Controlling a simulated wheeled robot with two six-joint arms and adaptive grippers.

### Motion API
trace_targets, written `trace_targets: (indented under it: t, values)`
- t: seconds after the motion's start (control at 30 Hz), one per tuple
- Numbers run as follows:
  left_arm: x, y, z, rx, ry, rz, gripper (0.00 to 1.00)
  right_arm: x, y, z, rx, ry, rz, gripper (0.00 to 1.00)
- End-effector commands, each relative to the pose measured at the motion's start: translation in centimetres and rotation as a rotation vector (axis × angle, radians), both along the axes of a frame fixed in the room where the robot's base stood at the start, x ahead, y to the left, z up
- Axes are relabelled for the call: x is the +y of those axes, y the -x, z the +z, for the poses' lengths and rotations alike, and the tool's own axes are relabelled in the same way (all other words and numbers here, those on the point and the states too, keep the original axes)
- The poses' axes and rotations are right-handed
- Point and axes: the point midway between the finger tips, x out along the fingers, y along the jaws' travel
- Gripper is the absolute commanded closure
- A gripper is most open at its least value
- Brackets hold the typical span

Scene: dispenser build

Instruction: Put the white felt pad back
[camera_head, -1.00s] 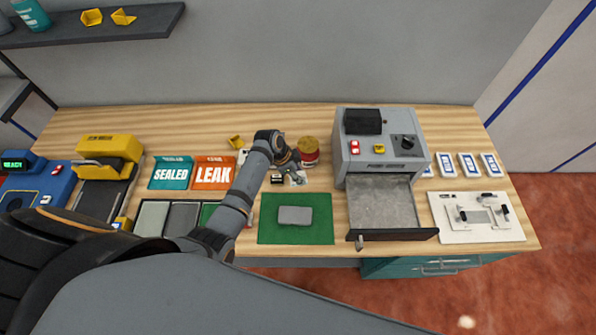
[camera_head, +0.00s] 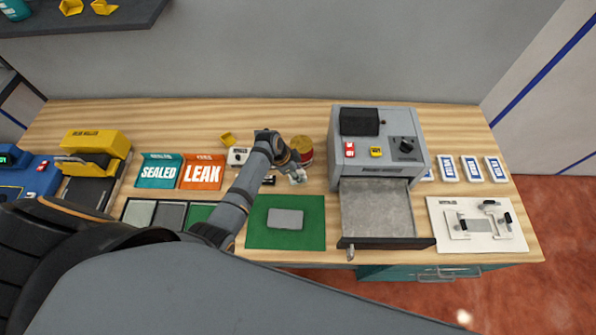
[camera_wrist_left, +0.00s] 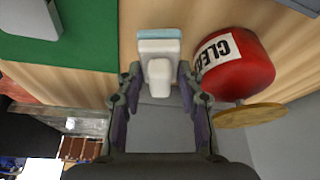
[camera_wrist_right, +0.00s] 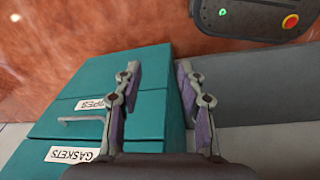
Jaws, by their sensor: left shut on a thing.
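The white felt pad (camera_wrist_left: 158,62) looks like a white block with a rounded knob. My left gripper (camera_head: 297,174) has its fingers on either side of the knob, and in the left wrist view the gripper (camera_wrist_left: 156,95) is shut on it. In the head view the pad is mostly hidden by the gripper, just below the red can (camera_head: 304,150). My right gripper (camera_wrist_right: 155,80) is open and empty, above floor level beside teal drawers (camera_wrist_right: 135,100).
The red can stands close beside the pad in the left wrist view (camera_wrist_left: 235,62). A green mat (camera_head: 258,236) bearing a grey block (camera_head: 285,219) lies in front. A grey machine (camera_head: 378,130) with an open drawer (camera_head: 385,243) stands to the right. SEALED and LEAK trays (camera_head: 202,172) lie left.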

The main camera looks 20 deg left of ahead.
Motion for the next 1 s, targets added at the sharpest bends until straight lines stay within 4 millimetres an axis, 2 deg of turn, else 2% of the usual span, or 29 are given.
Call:
trace_targets:
  t: [0.03,0.1,0.3,0.37,0.7,1.0]
  values:
    - [0.0,0.0,-1.3,0.0,0.0,0.0,0.97,0.0,0.0,-1.4,0.002,0.001,0.0,0.6]
    - [0.0,0.0,-1.9,-0.001,0.0,0.0,0.97,0.0,0.5,-2.0,0.009,0.0,-0.001,0.6]
    - [0.0,0.0,-2.1,-0.001,0.0,0.0,0.97,0.0,3.2,-2.5,0.05,0.0,-0.002,0.6]
    - [0.0,0.0,-2.1,-0.001,0.0,0.0,0.97,0.0,3.6,-2.5,0.055,0.0,-0.002,0.6]
    - [0.0,0.0,-2.2,-0.001,0.0,0.0,0.97,0.7,2.2,-2.5,0.034,-0.008,-0.004,0.6]
    - [0.0,0.0,-2.7,-0.001,0.0,0.0,0.97,0.7,2.1,-2.9,0.033,-0.008,-0.003,0.6]
